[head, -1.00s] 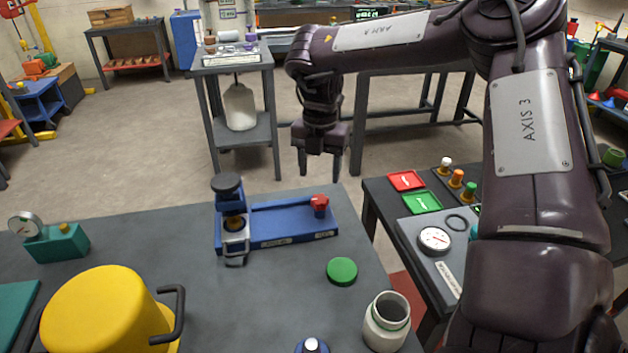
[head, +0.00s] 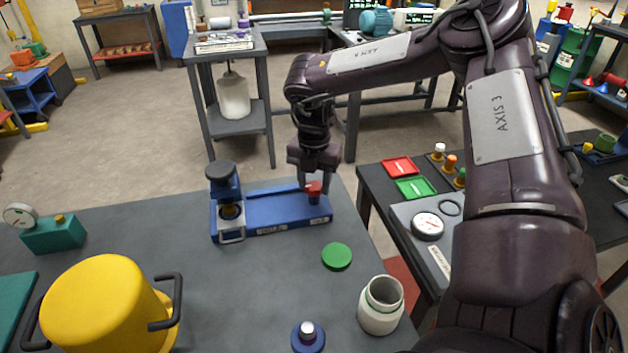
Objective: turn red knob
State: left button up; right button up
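The red knob (head: 314,190) stands on the right end of a blue base plate (head: 272,207) on the dark table. My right gripper (head: 314,183) points down from above. Its two fingers come down on the left and right of the knob's top, and a small gap seems to show between finger and knob. It looks open around the knob. At the left end of the plate stands a blue device with a dark round top (head: 223,176) and a metal clamp in front. My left gripper is not in view.
A green disc (head: 337,256), a white jar (head: 381,305) and a blue round item with a white top (head: 308,337) are in front. A yellow pot (head: 95,300) and a teal gauge block (head: 53,235) stand left. A side table with red and green trays (head: 416,188) is right.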

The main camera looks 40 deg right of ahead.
aim_at(314, 186)
jog(key=c, duration=0.6)
jog(key=shift+f+n+b, duration=0.1)
jog(key=shift+n+b, duration=0.2)
jog(key=shift+b, duration=0.25)
jog(key=o, duration=1)
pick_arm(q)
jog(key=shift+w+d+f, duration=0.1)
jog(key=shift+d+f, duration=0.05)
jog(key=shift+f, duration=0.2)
pick_arm(e)
notch_tip(314, 186, up, 8)
jog(key=shift+r, duration=0.1)
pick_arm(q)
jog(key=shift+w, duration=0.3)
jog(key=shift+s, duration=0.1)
pick_arm(e)
jog(key=shift+s+f, duration=0.1)
jog(key=shift+f, duration=0.1)
